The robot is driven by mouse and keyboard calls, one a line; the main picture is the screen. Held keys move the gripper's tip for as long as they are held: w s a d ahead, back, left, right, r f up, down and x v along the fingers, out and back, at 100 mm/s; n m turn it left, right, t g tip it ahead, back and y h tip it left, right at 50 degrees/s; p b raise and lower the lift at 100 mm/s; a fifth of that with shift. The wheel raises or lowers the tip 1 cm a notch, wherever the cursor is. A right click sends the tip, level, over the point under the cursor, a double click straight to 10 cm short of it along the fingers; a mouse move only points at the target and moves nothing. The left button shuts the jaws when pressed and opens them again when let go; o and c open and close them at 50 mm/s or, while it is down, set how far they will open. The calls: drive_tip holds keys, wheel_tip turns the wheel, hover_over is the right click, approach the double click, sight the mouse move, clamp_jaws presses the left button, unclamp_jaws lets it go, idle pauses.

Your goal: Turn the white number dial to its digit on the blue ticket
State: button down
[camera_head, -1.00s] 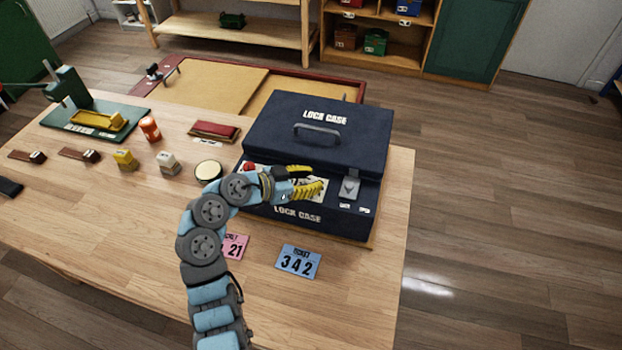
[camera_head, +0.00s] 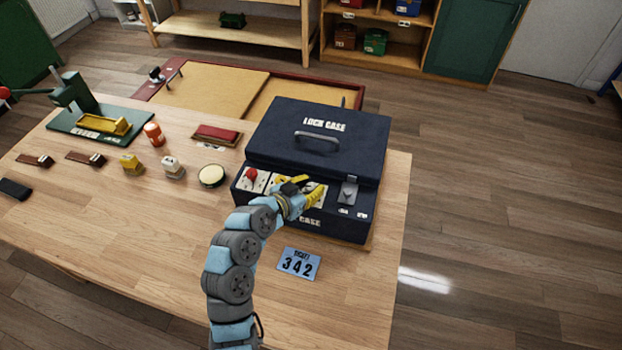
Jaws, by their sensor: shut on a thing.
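The blue ticket (camera_head: 299,264) lies flat on the table in front of the dark lock case (camera_head: 330,232) and reads 3 4 2. My gripper (camera_head: 311,190) is at the right part of the case's pale dial panel, its yellow fingers low over it. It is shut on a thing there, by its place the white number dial. The fingers hide the dial, so its digit cannot be read. A red dial (camera_head: 251,175) shows at the left end of the panel.
The case's lid with its handle (camera_head: 317,142) stands behind the panel. A latch (camera_head: 348,190) is just right of my gripper. The table's front right is clear.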

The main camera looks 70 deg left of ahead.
drive_tip(key=shift+w+r+n+g+y+p, duration=0.15)
drive_tip(key=shift+n+g+y+p, duration=1.8)
drive_tip(key=shift+p, duration=1.8)
drive_tip(key=shift+f+n+g+y, duration=0.25)
drive_tip(key=shift+n+g+y, duration=0.4)
drive_tip(key=shift+n, duration=0.6)
drive_tip(key=shift+f+n+g+y+b, duration=0.2)
drive_tip(key=shift+n+g+y+b, duration=0.2)
drive_tip(key=shift+n+g+b, duration=0.35)
drive_tip(key=g+b, duration=0.1)
drive_tip(key=b, duration=0.1)
drive_tip(key=n+g+b, duration=0.1)
drive_tip(key=b, duration=0.1)
drive_tip(key=shift+f+n+y, duration=0.2)
drive_tip(key=shift+n+y, duration=0.05)
drive_tip(key=shift+y, duration=0.05)
drive_tip(key=shift+n+g+b, duration=0.25)
drive_tip(key=shift+n+b, duration=0.15)
drive_tip(key=shift+b, duration=1.3)
drive_tip(key=shift+r+n+g+y+b, duration=0.3)
drive_tip(key=shift+n+g+b, duration=0.5)
drive_tip(key=shift+b, duration=0.9)
